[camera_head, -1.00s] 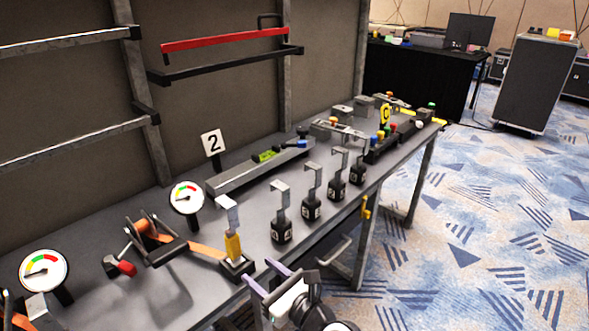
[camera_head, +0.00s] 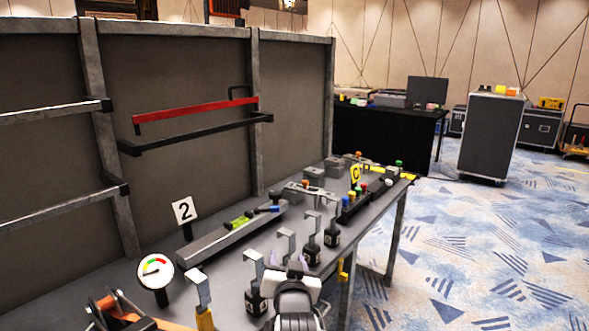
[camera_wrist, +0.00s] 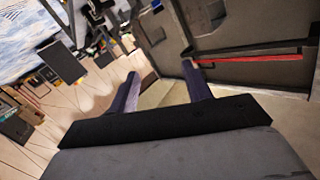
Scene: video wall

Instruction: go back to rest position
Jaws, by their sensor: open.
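My gripper (camera_head: 287,262) is at the bottom of the head view, in front of the bench's near edge, partly hidden by my own wrist. In the wrist view, its two purple fingers (camera_wrist: 160,72) stand apart with nothing between them. The gripper is open and empty. The wrist view is tilted, with the red bar (camera_wrist: 250,59) at its right.
The bench (camera_head: 228,275) holds black bases with metal brackets, a gauge (camera_head: 155,270) and a number 2 sign (camera_head: 184,209). Behind it is a panel frame with a red bar (camera_head: 195,109). Carpet (camera_head: 460,250) on the right is clear. A grey case (camera_head: 492,135) stands beyond.

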